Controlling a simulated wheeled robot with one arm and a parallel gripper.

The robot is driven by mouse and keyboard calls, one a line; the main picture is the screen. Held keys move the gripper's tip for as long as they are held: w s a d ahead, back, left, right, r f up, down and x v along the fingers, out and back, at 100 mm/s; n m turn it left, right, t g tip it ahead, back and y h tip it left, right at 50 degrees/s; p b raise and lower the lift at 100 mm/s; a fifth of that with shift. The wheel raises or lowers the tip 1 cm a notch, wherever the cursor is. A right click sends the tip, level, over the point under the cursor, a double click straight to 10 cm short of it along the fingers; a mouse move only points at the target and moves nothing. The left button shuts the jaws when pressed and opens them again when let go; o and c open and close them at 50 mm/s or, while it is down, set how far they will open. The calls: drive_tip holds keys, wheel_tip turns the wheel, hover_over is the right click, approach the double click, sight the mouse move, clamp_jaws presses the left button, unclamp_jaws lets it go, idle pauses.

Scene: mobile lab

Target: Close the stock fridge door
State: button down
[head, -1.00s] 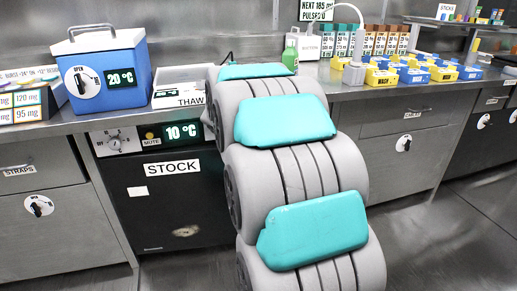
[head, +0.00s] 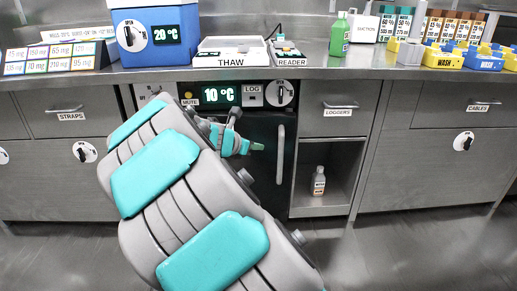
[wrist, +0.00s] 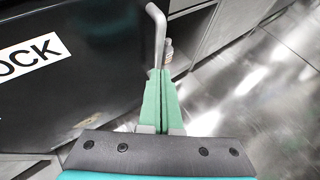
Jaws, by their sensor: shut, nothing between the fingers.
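The stock fridge stands under the counter, with a black door (head: 262,185) below its 10 °C display (head: 217,95). Its vertical grey handle (head: 280,154) is on the door's right side. The door looks flush or nearly flush with the cabinets; I cannot tell whether a small gap is left. My arm hides the door's left part in the head view. In the wrist view the black door (wrist: 75,90) shows part of the STOCK label (wrist: 30,58). My gripper (head: 258,146) is shut and empty, in front of the door near the handle. In the wrist view its green fingertips (wrist: 160,72) are close to the handle (wrist: 158,35); contact is unclear.
Right of the fridge are the LOGGERS drawer (head: 338,112) and an open niche holding a small bottle (head: 319,183). The counter (head: 330,66) above carries a blue cool box (head: 155,35), a THAW tray (head: 231,53) and a reader (head: 289,55). The floor in front is free.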

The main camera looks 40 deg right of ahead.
sight(275, 132)
drive_tip(key=x, duration=0.3)
drive_tip(key=b+x, duration=0.1)
drive_tip(key=x, duration=0.3)
drive_tip(key=r+x, duration=0.1)
drive_tip(key=x, duration=0.2)
drive_tip(key=shift+w+d+f, duration=0.1)
drive_tip(key=shift+d, duration=0.3)
drive_tip(key=shift+w+d, duration=0.2)
drive_tip(key=shift+d, duration=0.35)
drive_tip(key=shift+n+t+y, duration=0.3)
drive_tip(key=shift+n+t, duration=0.2)
drive_tip(key=shift+n, duration=0.1)
drive_tip(key=w+d+p, duration=0.1)
drive_tip(key=w+d, duration=0.1)
drive_tip(key=w+d+p, duration=0.1)
drive_tip(key=shift+w+d+r+p, duration=0.3)
drive_tip(key=shift+w+d+p, duration=0.05)
drive_tip(key=shift+w, duration=0.05)
drive_tip(key=shift+w+d+r, duration=0.1)
drive_tip(key=shift+w+d, duration=0.05)
drive_tip(key=shift+w, duration=0.15)
drive_tip(key=shift+w+a, duration=0.25)
drive_tip(key=shift+w, duration=0.25)
drive_tip(key=shift+t, duration=0.3)
drive_tip(key=shift+w, duration=0.1)
drive_tip(key=shift+a, duration=0.1)
